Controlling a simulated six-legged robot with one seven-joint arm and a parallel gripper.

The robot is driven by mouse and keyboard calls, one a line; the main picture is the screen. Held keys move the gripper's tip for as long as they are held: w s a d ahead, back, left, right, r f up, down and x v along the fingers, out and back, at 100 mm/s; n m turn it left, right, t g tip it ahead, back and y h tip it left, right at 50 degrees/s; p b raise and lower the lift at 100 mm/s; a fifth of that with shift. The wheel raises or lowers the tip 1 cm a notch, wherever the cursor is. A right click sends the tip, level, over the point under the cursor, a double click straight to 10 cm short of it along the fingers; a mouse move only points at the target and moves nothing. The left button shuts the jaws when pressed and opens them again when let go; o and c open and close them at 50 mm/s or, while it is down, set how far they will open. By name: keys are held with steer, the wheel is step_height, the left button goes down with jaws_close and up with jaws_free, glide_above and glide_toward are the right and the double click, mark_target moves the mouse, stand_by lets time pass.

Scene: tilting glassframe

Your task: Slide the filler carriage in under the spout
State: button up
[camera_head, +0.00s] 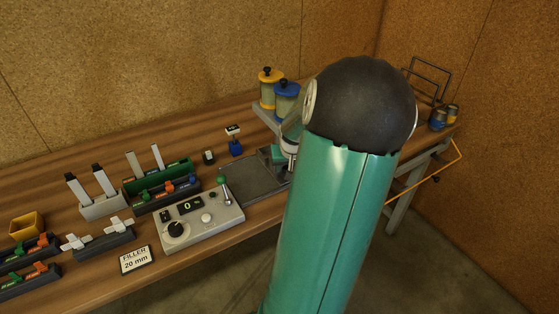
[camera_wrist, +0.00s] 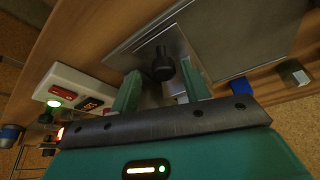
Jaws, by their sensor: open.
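In the wrist view a black knob (camera_wrist: 163,66) stands on a bright metal plate (camera_wrist: 150,50), which looks like the filler carriage. My gripper (camera_wrist: 160,82) is open, with one green finger on each side of the knob; I cannot tell whether either touches it. A dark grey base plate (camera_wrist: 235,40) lies beside the metal plate, and also shows in the head view (camera_head: 246,182). In the head view the filler, with a yellow canister (camera_head: 268,88) and a blue canister (camera_head: 286,98), stands behind my arm. My arm hides the carriage there, and I cannot make out the spout.
A control box (camera_head: 203,226) reading 0 stands left of the base plate. A "FILLER 20 mm" sign (camera_head: 136,260) is at the bench's front edge. A small blue block (camera_head: 235,147) sits behind the plate. Cans (camera_head: 438,118) stand far right.

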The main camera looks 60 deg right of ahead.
steer(key=shift+w+a, duration=0.1)
steer(key=shift+a, duration=0.1)
steer(key=w+a, duration=0.2)
steer(key=a, duration=0.1)
steer(key=w+a, duration=0.2)
steer(key=a, duration=0.2)
steer(key=w+a, duration=0.2)
steer(key=a, duration=0.2)
steer(key=shift+w, duration=0.3)
steer(key=v, duration=1.4)
steer(key=w+a+r+t, duration=0.2)
steer(key=w+a+r, duration=0.1)
steer(key=w+r, duration=0.4)
steer(key=shift+w+a+t, duration=0.15)
steer(key=shift+w+t, duration=0.15)
steer(key=shift+w, duration=0.75)
